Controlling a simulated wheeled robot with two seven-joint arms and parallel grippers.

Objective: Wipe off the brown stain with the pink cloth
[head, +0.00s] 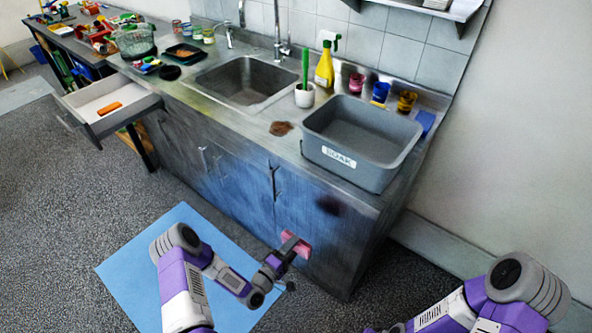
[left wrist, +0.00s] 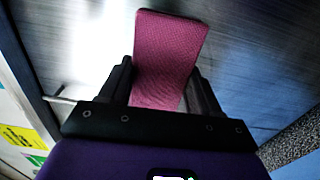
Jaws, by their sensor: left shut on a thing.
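The brown stain (head: 281,128) is on the steel counter between the sink and the grey bin. My left gripper (head: 288,249) is in front of the cabinet doors, below the counter top, and is shut on the pink cloth (head: 297,245). In the left wrist view the cloth (left wrist: 168,58) stands out flat between the two fingers. A dark smudge (head: 330,205) also marks the cabinet front. My right arm shows at the lower right, but its gripper is not seen.
The grey bin labelled SOAK (head: 362,178) stands right of the stain. A white cup with a green brush (head: 304,95) and a yellow spray bottle (head: 325,68) stand behind. The sink (head: 245,84) is left. An open drawer (head: 108,108) sticks out at far left.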

